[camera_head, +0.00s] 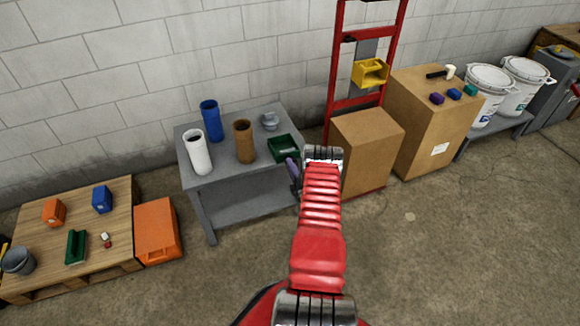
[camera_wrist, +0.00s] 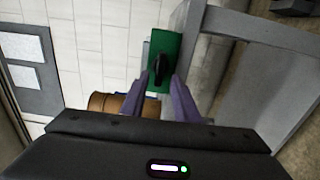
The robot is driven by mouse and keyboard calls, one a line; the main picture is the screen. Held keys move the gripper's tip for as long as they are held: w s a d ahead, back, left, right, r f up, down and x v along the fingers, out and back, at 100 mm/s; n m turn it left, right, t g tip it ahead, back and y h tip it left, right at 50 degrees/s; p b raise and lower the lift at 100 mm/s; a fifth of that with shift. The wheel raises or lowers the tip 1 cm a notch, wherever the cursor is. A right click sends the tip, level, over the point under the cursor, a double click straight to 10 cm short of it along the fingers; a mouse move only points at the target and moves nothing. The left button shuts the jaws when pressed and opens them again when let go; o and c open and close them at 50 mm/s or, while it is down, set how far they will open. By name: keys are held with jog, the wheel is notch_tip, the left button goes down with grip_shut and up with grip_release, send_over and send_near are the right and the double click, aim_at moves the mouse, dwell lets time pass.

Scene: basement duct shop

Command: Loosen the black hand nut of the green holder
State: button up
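The green holder (camera_head: 284,148) sits at the right front corner of the grey workbench, dark green in the head view. In the wrist view the green holder (camera_wrist: 168,48) shows upright in front of me, with the black hand nut (camera_wrist: 160,68) on its face. My gripper (camera_wrist: 166,80) has purple fingers that stand apart, one on each side just below the nut, with the nut's lower end near the gap. I cannot tell whether they touch it. In the head view my gripper (camera_head: 292,166) is mostly hidden behind my red arm, beside the holder.
The bench (camera_head: 240,185) also holds a blue cylinder (camera_head: 211,121), a white one (camera_head: 197,152), a brown one (camera_head: 244,141) and a small grey bowl (camera_head: 270,121). A red hand truck (camera_head: 338,60) with a cardboard box (camera_head: 366,140) stands close right. Open floor lies in front.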

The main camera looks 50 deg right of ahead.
jog(key=v, duration=1.2)
jog(key=shift+s, duration=0.3)
jog(key=shift+a+f, duration=0.1)
jog(key=shift+f, duration=0.05)
